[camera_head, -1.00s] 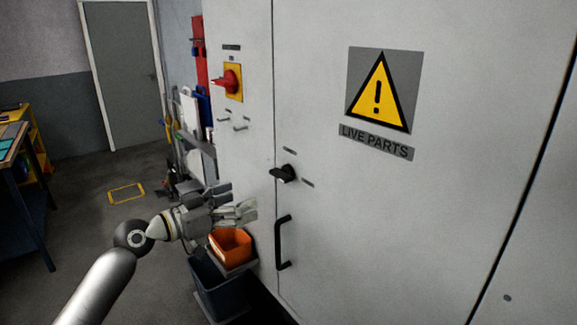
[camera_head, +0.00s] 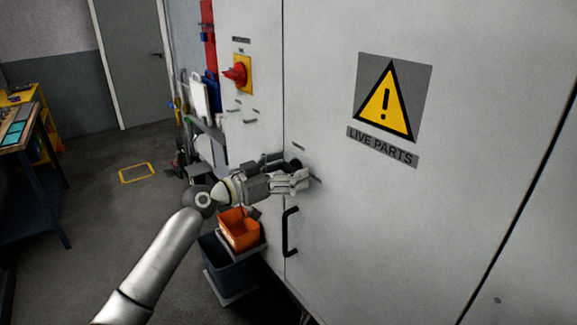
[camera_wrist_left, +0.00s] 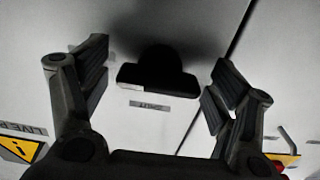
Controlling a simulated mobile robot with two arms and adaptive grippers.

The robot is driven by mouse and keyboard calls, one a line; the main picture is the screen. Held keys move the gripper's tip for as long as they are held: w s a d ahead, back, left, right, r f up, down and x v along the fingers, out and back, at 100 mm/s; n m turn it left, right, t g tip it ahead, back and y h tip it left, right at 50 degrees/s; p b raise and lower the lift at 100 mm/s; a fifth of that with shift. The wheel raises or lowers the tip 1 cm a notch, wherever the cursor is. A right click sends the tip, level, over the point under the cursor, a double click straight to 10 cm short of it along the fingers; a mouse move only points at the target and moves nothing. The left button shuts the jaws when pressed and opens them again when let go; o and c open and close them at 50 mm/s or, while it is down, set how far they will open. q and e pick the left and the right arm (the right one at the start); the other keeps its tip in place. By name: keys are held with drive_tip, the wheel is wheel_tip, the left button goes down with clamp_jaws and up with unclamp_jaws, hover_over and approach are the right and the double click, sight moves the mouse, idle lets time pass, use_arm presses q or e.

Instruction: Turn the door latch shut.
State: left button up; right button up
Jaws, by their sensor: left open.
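The black door latch (camera_wrist_left: 158,78) shows in the left wrist view between and beyond the two fingers. Its wide grip lies across the picture, next to a small label reading SHUT (camera_wrist_left: 149,105). In the head view my left gripper (camera_head: 296,176) is at the latch and hides most of it; only a dark bit (camera_head: 296,163) shows above the fingers. In the left wrist view my left gripper (camera_wrist_left: 158,85) is open, a finger on each side of the latch, with a gap to each. The latch sits on the grey cabinet door (camera_head: 345,220). My right gripper is not in view.
A black door handle (camera_head: 290,232) stands out below the latch. A red rotary switch (camera_head: 238,73) is on the panel to the left. An orange bin (camera_head: 238,232) and a dark bin (camera_head: 230,272) are below my left arm. A warning sign (camera_head: 390,105) is at upper right.

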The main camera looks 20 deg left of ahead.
use_arm(q)
drive_tip(key=c, duration=1)
drive_tip(key=shift+c, duration=0.2)
